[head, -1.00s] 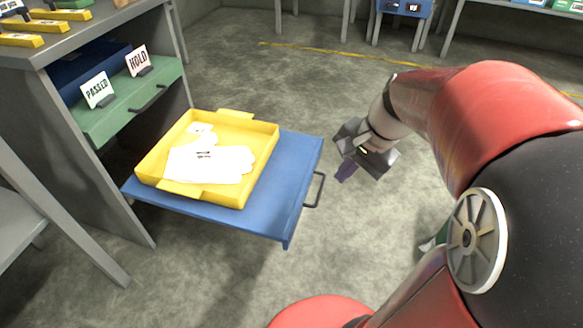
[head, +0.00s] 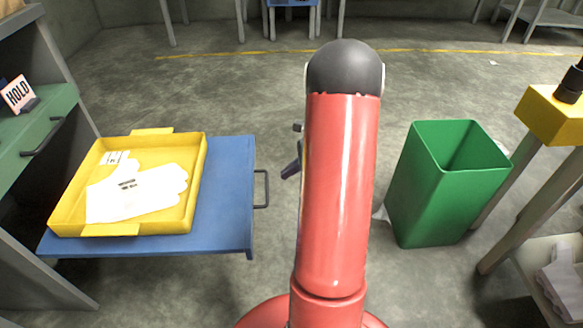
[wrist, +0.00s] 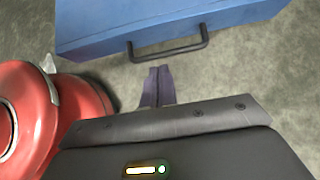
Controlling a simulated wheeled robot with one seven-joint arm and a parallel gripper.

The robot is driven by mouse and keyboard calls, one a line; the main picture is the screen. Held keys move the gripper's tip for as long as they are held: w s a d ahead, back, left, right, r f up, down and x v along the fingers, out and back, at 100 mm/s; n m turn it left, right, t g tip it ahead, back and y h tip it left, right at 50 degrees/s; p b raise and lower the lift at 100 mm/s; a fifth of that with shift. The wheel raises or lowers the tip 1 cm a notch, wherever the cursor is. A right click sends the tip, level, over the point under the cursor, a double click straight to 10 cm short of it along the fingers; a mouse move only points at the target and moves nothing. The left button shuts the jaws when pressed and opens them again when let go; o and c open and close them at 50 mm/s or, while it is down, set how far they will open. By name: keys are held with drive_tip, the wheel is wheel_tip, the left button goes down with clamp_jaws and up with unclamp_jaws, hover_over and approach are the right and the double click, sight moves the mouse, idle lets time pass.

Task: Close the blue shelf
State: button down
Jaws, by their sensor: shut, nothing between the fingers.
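The blue shelf (head: 232,190) is pulled out from the grey unit at the left. Its dark bar handle (head: 262,189) is on its right end. In the wrist view the blue shelf (wrist: 180,25) fills the top, with the handle (wrist: 168,50) below its front edge. A yellow tray (head: 194,175) lies on the shelf and holds a white glove (head: 135,193). My gripper (head: 290,170) is just right of the handle, apart from it and mostly hidden behind my arm. In the wrist view my gripper (wrist: 158,77) is shut and empty, its tips pointing toward the handle.
A green drawer (head: 45,135) with a HOLD sign (head: 18,94) is above the shelf. A green bin (head: 440,190) stands right of my arm. A bench with a yellow block (head: 550,115) is at the far right.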

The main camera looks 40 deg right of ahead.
sight(267, 181)
drive_tip(key=w+a+f, duration=0.2)
drive_tip(key=a, duration=0.1)
drive_tip(key=w+a+f+b, duration=0.1)
drive_tip(key=a, duration=0.1)
drive_tip(key=shift+w+a+f, duration=0.2)
drive_tip(key=shift+w+f, duration=0.05)
drive_tip(key=shift+f, duration=0.15)
drive_tip(key=shift+w+a+r, duration=0.1)
drive_tip(key=shift+w+a, duration=0.3)
drive_tip(key=shift+a, duration=0.15)
